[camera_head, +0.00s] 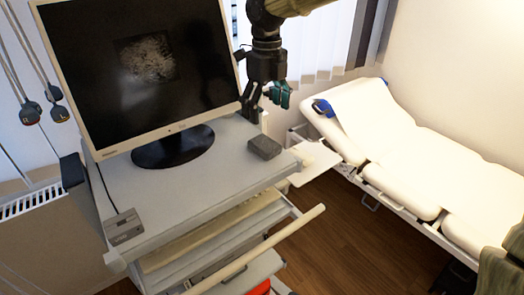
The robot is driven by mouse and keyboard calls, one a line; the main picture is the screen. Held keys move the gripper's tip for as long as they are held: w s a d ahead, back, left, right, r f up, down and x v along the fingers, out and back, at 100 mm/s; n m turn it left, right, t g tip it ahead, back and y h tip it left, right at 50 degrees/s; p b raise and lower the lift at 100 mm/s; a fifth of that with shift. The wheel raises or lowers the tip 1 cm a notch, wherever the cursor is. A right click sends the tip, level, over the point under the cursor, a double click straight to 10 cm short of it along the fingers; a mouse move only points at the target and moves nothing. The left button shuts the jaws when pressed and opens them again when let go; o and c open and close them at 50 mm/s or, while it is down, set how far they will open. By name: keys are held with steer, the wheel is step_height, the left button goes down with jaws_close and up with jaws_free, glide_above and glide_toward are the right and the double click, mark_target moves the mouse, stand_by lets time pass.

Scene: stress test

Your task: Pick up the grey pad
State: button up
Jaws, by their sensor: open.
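The grey pad (264,148) is a small dark grey block. It lies flat on the right part of the cart's light grey top (210,184), near the right edge. My gripper (266,108) hangs from the top of the view, just above and behind the pad in the picture. Its black and teal fingers are apart and I see nothing between them. The pad is in full view and no finger visibly touches it.
A monitor (140,65) on a dark round base (173,146) stands left of the pad, close to my gripper. A small grey box (124,226) sits at the cart's front left corner. A white examination bed (420,150) stands to the right, with open wooden floor (345,235) between.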

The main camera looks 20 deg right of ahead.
steer(key=p, duration=0.2)
glide_above(268, 145)
steer(key=f, duration=0.5)
steer(key=shift+w+a+f, duration=0.1)
steer(key=shift+w+a, duration=0.15)
steer(key=shift+w, duration=0.1)
steer(key=shift+s+d+f, duration=0.15)
steer(key=shift+s+f, duration=0.05)
steer(key=shift+f, duration=0.3)
steer(key=shift+s+d+f+p, duration=0.1)
steer(key=shift+f+p, duration=0.45)
steer(key=shift+f, duration=0.65)
steer(key=shift+s+d+f+p, duration=0.1)
steer(key=shift+f+p, duration=0.45)
steer(key=shift+f, duration=0.65)
steer(key=shift+w, duration=0.1)
steer(key=c, duration=0.9)
